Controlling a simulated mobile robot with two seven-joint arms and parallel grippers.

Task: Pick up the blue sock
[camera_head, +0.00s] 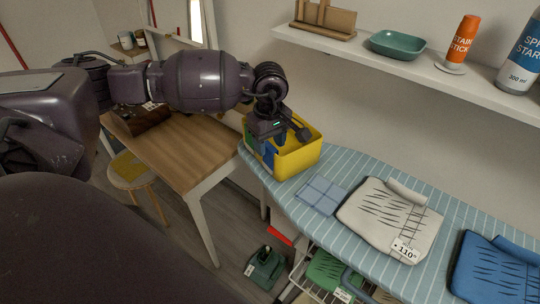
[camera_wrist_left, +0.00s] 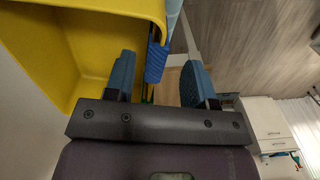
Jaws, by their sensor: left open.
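The blue sock (camera_head: 268,154) hangs over the left side of the yellow bin in the head view; my gripper hides part of it. In the left wrist view a ribbed blue piece (camera_wrist_left: 156,62), apparently the sock, lies at the bin's edge between my fingers. The yellow bin (camera_head: 302,158) stands on the far end of the ironing board; its wall fills the upper left of the wrist view. My left gripper (camera_head: 281,133) is at the bin's rim. Its fingers (camera_wrist_left: 158,80) are apart, one on the bin side and one outside. My right gripper is not in view.
The ironing board (camera_head: 330,170) carries a folded blue cloth (camera_head: 321,194), a grey garment (camera_head: 388,217) and a blue garment (camera_head: 497,270). A shelf (camera_head: 430,72) with bottles and a dish is above. A wooden table (camera_head: 180,150) stands left. A green object (camera_head: 265,268) is on the floor.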

